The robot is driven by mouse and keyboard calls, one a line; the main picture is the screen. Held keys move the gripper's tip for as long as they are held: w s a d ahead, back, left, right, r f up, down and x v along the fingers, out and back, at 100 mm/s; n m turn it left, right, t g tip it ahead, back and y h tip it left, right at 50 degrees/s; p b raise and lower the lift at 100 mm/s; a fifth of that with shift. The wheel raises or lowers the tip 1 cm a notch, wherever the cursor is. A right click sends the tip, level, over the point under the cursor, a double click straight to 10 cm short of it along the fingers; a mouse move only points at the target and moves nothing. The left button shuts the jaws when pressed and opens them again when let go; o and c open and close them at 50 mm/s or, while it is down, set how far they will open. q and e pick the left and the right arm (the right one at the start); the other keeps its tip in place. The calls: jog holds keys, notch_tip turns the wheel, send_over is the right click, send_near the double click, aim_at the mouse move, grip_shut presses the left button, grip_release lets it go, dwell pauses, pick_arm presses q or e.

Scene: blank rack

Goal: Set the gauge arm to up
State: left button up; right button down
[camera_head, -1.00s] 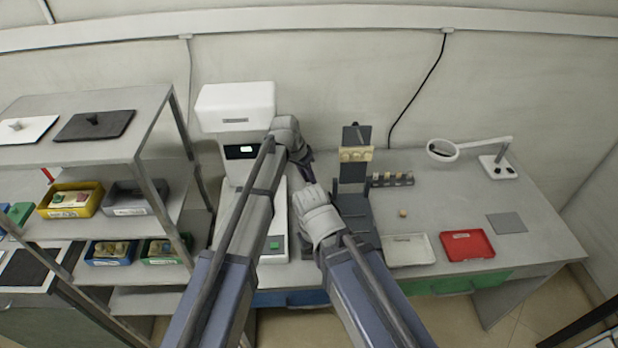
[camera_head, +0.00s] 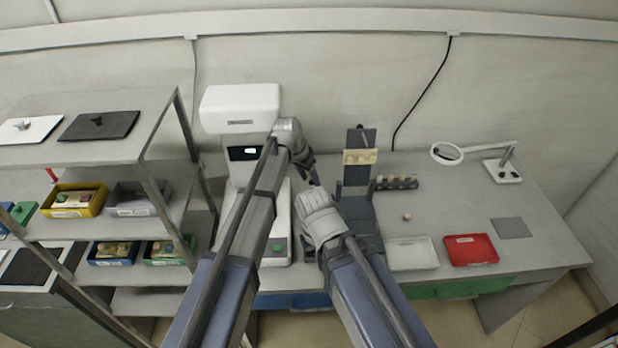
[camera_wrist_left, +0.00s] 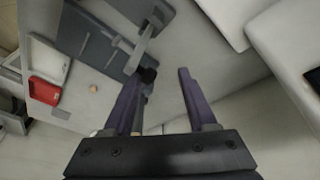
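The gauge appears to be the dark grey upright stand (camera_head: 358,176) on the bench, with a pale wooden piece (camera_head: 360,157) across it. In the left wrist view the grey stand (camera_wrist_left: 92,45) shows at upper left, with a light grey bar (camera_wrist_left: 146,42) and a dark knob-like end (camera_wrist_left: 148,75) by one finger. I cannot tell whether the finger touches it. My left gripper (camera_head: 308,172) is left of the stand; its fingers are apart with nothing between them in the left wrist view (camera_wrist_left: 165,88). My right gripper (camera_head: 316,200) is close below, its fingers hidden.
A white machine (camera_head: 240,108) stands left of the arms, close to them. Right of the stand are a dark peg block (camera_head: 397,183), a small wooden piece (camera_head: 407,217), a white tray (camera_head: 412,254), a red tray (camera_head: 471,250) and a magnifier lamp (camera_head: 447,153). A shelf (camera_head: 150,130) stands left.

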dwell(0.3)
notch_tip(320, 180, up, 8)
jog(key=p, duration=0.7)
jog(key=shift+f, duration=0.25)
